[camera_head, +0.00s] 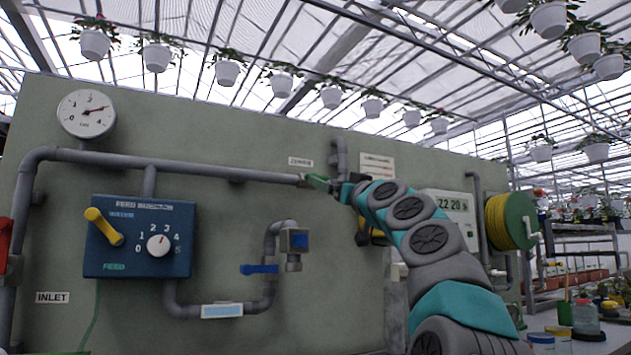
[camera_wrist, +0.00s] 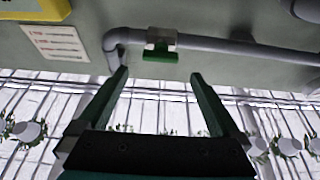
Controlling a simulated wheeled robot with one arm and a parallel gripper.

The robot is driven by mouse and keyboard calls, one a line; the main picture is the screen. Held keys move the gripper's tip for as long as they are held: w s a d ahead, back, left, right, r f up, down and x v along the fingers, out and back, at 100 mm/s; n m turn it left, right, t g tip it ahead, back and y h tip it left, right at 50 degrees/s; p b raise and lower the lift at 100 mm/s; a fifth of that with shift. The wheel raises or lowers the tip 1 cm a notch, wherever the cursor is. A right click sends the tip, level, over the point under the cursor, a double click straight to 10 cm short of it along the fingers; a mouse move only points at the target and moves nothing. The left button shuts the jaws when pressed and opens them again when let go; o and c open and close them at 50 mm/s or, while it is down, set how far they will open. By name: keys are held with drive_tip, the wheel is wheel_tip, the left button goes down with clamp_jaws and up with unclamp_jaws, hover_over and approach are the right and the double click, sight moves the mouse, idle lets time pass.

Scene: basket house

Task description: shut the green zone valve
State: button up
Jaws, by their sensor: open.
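The green zone valve (camera_head: 317,182) sits on the grey pipe near the top of the panel, by a small label. In the wrist view its green handle (camera_wrist: 160,56) lies roughly along the pipe, with the pale valve body beside it. My gripper (camera_wrist: 159,76) is open and empty, its two dark fingers on either side of the handle's line. The handle shows beyond the fingertips, apart from them. In the head view my gripper (camera_head: 341,187) is just right of the valve, and my arm hides the pipe and panel behind it.
The grey pipe (camera_head: 230,173) runs along the panel. A blue feed box (camera_head: 137,237) with a yellow lever, a blue-handled valve (camera_head: 260,269) and a gauge (camera_head: 87,114) are to the left. A yellow hose reel (camera_head: 507,221) is at the right. Open space lies above the panel.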

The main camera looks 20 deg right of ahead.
sight(319, 177)
drive_tip(key=p+x, duration=0.4)
drive_tip(key=x, duration=0.2)
drive_tip(key=shift+w+r, duration=0.1)
drive_tip(key=shift+w, duration=0.1)
drive_tip(key=shift+w+p, duration=0.35)
drive_tip(key=shift+w, duration=0.1)
drive_tip(key=c, duration=1.2)
drive_tip(key=shift+a, duration=0.1)
drive_tip(key=shift+c, duration=0.2)
